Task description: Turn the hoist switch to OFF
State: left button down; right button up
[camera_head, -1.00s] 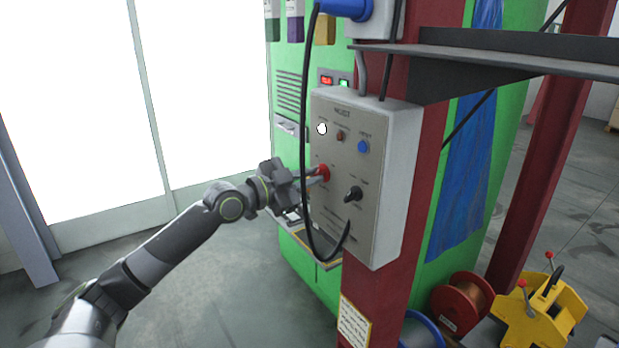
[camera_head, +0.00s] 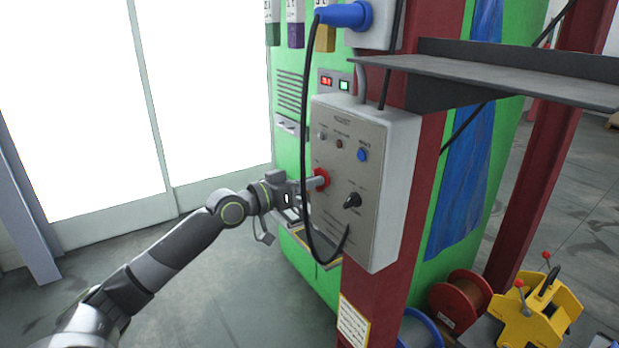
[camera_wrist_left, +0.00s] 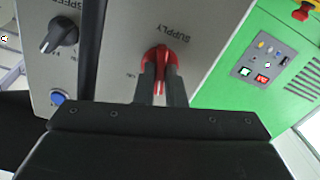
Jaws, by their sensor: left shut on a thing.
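The hoist control box (camera_head: 345,215) is a grey panel on a dark red post, in the middle of the head view. Its red rotary switch (camera_head: 323,177) is on the left side of the panel. In the left wrist view the red switch (camera_wrist_left: 161,56), beside the word SUPPLY, has its handle between the fingers. My left gripper (camera_head: 313,183) is shut on this handle; its fingers also show in the wrist view (camera_wrist_left: 160,86). The small position marks around the switch are too small or hidden to read. My right gripper is not in view.
The box also carries a black knob (camera_head: 352,201), a blue button (camera_head: 362,155) and an unlit lamp (camera_head: 322,135). A black cable (camera_head: 304,110) loops in front of it from a blue plug (camera_head: 343,15). A grey shelf (camera_head: 490,75) juts out at upper right.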

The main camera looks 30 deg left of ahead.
pick_arm(q)
jog(key=n+p, duration=0.2)
jog(key=n, duration=0.3)
jog(key=shift+n+p, duration=0.3)
dwell(0.4)
jog(key=c, duration=1.5)
grip_release()
jog(key=shift+a, duration=0.1)
